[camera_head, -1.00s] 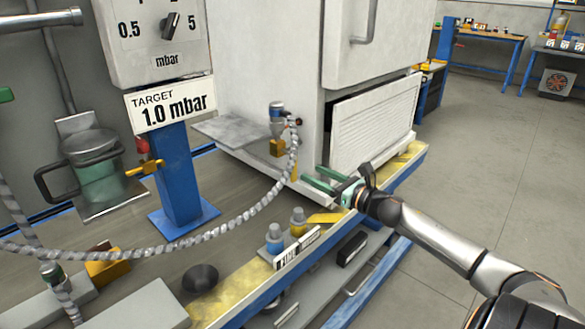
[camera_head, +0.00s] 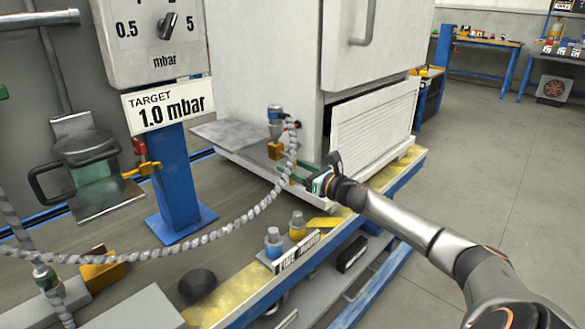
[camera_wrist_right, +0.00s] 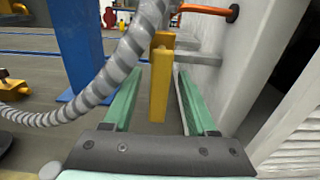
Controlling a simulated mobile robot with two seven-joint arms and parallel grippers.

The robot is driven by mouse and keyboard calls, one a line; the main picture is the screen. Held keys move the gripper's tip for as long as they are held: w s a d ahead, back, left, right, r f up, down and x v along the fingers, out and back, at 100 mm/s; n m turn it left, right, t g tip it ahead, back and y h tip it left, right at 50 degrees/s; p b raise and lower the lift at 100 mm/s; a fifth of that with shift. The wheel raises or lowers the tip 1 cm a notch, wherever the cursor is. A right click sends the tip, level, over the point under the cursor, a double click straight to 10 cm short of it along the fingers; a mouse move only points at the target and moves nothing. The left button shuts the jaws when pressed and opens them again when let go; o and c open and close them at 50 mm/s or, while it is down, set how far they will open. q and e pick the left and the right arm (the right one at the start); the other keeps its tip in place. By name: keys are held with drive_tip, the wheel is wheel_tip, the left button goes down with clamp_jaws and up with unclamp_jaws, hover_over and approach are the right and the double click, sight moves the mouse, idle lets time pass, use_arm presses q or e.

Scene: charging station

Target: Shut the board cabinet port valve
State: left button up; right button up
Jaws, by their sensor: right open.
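The cabinet port (camera_head: 275,125) is a small grey fitting on the white cabinet's (camera_head: 265,55) lower left side, with a yellow block or lever (camera_head: 275,151) hanging below it. A grey ribbed hose (camera_head: 262,206) runs to it. My right gripper (camera_head: 297,171) is open, its green fingers just below and right of the port. In the right wrist view, a yellow upright lever (camera_wrist_right: 159,85) shows between the open fingers (camera_wrist_right: 160,72), apparently untouched. An orange-red handle (camera_wrist_right: 212,11) is beyond, at the cabinet wall. Which part is the valve lever is hard to tell. My left gripper is out of view.
A blue post (camera_head: 178,180) carries a "TARGET 1.0 mbar" sign (camera_head: 168,106) and a dial box (camera_head: 150,40). Blue and yellow fittings (camera_head: 274,242) stand at the platform's front edge. The hose crosses left of the gripper. Open floor (camera_head: 490,190) lies to the right.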

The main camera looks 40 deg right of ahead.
drive_tip(key=shift+w, duration=0.1)
clamp_jaws()
idle(0.5)
idle(1.0)
